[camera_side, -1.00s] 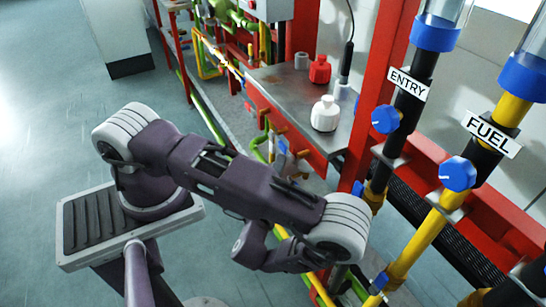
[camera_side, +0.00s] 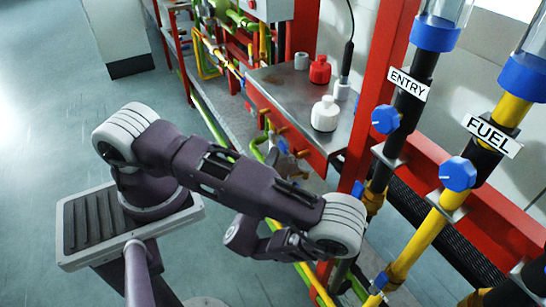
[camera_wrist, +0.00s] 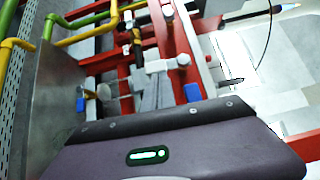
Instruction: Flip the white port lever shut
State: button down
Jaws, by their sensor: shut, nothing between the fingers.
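My gripper (camera_wrist: 150,88) shows in the wrist view as grey fingers reaching up from the purple wrist body. The fingers are together, with nothing held between them. They point toward red framework and pipes. A pale, whitish piece (camera_wrist: 157,66) lies close to the fingertips. I cannot tell whether it is the white port lever or whether the fingers touch it. In the side view my wrist hangs below the forearm, in front of the pipes. The fingertips are not clear there, and I cannot make out a white lever.
A metal bench (camera_side: 285,90) holds a white bottle (camera_side: 325,113) and a red bottle (camera_side: 320,69). The black ENTRY pipe (camera_side: 405,112) and yellow FUEL pipe (camera_side: 510,108) carry blue knobs at right. A red post (camera_side: 378,90) stands beside them. Open floor (camera_side: 60,110) lies left.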

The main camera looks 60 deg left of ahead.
jog(key=shift+a+f, duration=0.2)
jog(key=shift+a, duration=0.05)
jog(key=a+m+t+y, duration=0.1)
jog(key=a+m+t, duration=0.1)
jog(key=a, duration=0.5)
jog(key=shift+r+m+t+y, duration=0.25)
jog(key=shift+m+t+y, duration=0.05)
jog(key=shift+m, duration=0.4)
dwell(0.5)
jog(key=shift+r+m+t, duration=0.15)
jog(key=shift+m+t, duration=0.15)
dwell(0.4)
dwell(0.6)
jog(key=v, duration=0.7)
jog(key=shift+a, duration=0.1)
